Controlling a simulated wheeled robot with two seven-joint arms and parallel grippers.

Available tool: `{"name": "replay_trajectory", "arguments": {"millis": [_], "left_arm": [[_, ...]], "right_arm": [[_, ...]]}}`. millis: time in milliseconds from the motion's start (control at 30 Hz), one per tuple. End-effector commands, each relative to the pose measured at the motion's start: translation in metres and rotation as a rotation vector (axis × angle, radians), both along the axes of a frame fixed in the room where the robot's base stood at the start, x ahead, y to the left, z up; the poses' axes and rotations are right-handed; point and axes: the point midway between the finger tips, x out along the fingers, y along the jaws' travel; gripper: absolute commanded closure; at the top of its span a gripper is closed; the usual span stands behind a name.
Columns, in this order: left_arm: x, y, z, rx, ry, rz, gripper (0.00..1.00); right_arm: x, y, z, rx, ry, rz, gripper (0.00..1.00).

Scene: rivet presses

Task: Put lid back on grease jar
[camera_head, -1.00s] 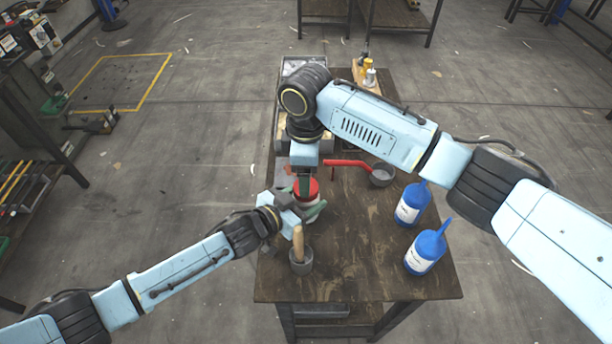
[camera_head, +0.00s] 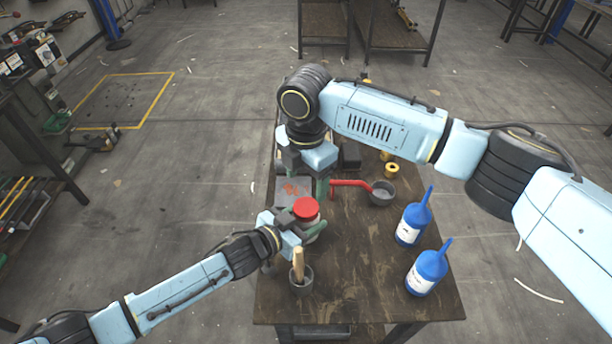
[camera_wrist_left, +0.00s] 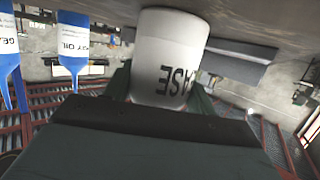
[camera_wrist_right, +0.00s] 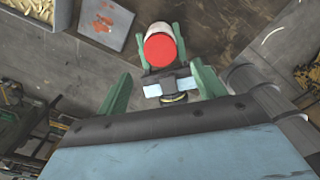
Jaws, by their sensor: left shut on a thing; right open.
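The white grease jar (camera_wrist_left: 168,60) shows in the left wrist view, with dark lettering. My left gripper (camera_head: 314,232) is shut around its body; in the left wrist view a finger lies on each side. The red lid (camera_head: 306,208) sits on top of the jar and looks level; whether it is fully seated I cannot tell. The lid (camera_wrist_right: 160,50) also shows from above in the right wrist view, between the left gripper's green fingers.
A grey cup with a wooden-handled tool (camera_head: 301,279) stands in front of the jar. Two blue bottles (camera_head: 413,224) (camera_head: 427,272) stand at the right. A grey pot (camera_head: 382,194) with a red handle is behind. A red-marked grey plate (camera_wrist_right: 106,22) lies near the jar.

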Motion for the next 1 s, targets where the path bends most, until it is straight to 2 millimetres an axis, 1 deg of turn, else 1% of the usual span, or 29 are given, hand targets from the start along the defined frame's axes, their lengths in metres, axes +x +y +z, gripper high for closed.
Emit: {"name": "replay_trajectory", "arguments": {"millis": [100,367,467,567,833,1000], "left_arm": [[0.000,0.000,0.000,0.001,0.000,0.001,1.00],[0.000,0.000,0.000,0.001,0.000,0.001,1.00],[0.000,0.000,0.000,0.001,0.001,0.000,1.00],[0.000,0.000,0.000,0.001,0.001,0.000,1.00],[0.000,0.000,0.000,0.001,0.001,0.000,1.00],[0.000,0.000,0.000,0.001,0.001,0.000,1.00]], "right_arm": [[0.000,0.000,0.001,-0.001,0.001,0.036,0.31],[0.000,0.000,0.001,-0.001,0.001,0.037,0.31],[0.000,0.000,-0.002,-0.001,0.002,0.036,0.31],[0.000,0.000,-0.012,-0.001,0.003,0.035,0.31],[-0.001,-0.001,-0.054,-0.002,0.004,0.034,0.31],[0.000,0.000,-0.072,-0.001,0.001,0.036,0.31]]}}
